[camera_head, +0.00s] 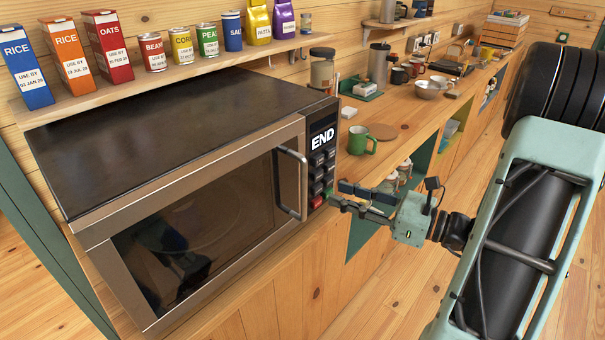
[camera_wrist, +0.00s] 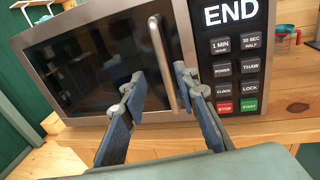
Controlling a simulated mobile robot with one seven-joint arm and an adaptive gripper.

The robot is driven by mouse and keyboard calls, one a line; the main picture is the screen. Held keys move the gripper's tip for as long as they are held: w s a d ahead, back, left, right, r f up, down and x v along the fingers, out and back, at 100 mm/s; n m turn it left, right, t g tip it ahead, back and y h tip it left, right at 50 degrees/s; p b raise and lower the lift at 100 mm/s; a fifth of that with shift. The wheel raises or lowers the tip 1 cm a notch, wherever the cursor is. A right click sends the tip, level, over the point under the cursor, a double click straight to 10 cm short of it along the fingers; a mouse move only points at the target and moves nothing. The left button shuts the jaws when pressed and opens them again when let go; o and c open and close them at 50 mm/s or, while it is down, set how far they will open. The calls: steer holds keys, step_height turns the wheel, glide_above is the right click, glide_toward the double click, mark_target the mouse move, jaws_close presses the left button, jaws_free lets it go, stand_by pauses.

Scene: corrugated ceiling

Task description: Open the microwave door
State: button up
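The microwave (camera_head: 165,130) stands on the wooden counter with its dark glass door (camera_head: 195,240) shut. Its vertical metal bar handle (camera_head: 303,185) is at the door's right side, beside the button panel. The handle also shows in the wrist view (camera_wrist: 162,62). My gripper (camera_head: 338,196) is open and empty, just right of the handle in the head view, apparently short of it. In the wrist view, my gripper's fingers (camera_wrist: 160,88) are spread, with the handle's lower part lined up between them. Contact cannot be made out.
The button panel (camera_wrist: 237,65) reads END, right of the handle. A shelf (camera_head: 150,80) with boxes and cans runs above the microwave. The floor before the counter (camera_head: 390,290) is clear.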

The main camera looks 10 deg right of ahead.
steer(key=p+x, duration=0.1)
steer(key=x, duration=0.9)
steer(key=shift+w+a+r+p, duration=0.15)
steer(key=shift+w+r+p, duration=0.25)
steer(key=shift+r, duration=0.1)
steer(key=shift+c, duration=0.7)
jaws_close()
